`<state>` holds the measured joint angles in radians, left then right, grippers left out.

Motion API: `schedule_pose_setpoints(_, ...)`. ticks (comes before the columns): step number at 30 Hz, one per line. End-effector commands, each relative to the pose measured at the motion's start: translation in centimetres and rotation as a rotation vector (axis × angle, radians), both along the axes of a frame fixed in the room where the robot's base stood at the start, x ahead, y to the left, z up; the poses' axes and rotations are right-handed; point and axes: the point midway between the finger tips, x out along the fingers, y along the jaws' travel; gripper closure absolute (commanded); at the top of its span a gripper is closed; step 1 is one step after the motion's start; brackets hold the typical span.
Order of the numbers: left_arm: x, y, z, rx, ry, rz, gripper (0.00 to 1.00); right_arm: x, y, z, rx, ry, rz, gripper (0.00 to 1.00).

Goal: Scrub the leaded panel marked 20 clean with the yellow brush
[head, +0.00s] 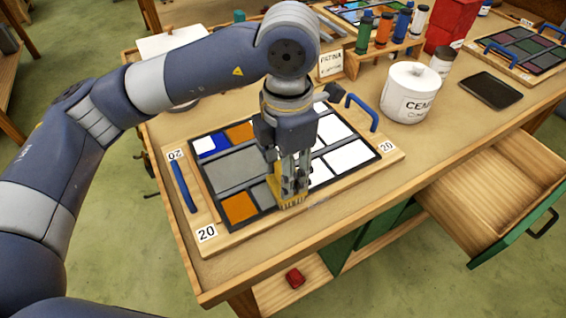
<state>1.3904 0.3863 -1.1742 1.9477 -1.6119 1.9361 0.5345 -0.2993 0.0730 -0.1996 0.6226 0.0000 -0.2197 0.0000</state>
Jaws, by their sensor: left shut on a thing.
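The leaded panel marked 20 (238,171) lies flat on a wooden board (240,239) with blue handles, on the workbench in the head view. Its panes at the right are bright white. Panes at the left and middle look grey, with orange and blue ones among them. My left gripper (290,188) points down over the panel's front middle and is shut on the yellow brush (291,199). The brush's bristles are down at the panel; I cannot tell whether they touch it. The gripper hides part of the panel's middle. My right gripper is not in view.
A white cement pot (411,92) stands right of the board. Behind are a rack of bottles (384,36), a patina sign (331,64), a red box (452,24) and a dark tablet (491,90). A drawer (490,190) stands open at the front right.

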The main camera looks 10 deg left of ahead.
Motion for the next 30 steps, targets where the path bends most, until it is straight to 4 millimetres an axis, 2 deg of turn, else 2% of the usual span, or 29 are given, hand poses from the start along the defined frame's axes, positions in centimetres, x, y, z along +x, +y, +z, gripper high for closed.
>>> schedule_pose_setpoints(10,0.1,-0.2,-0.1,0.000,0.000,-0.001,0.79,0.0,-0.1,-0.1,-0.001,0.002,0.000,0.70)
schedule_pose_setpoints(20,1.5,-1.9,-0.1,-0.001,-0.001,0.000,0.79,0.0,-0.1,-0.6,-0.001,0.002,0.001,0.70)
schedule_pose_setpoints(30,1.6,-2.0,0.0,0.000,0.000,0.000,0.79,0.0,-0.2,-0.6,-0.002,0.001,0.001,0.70)
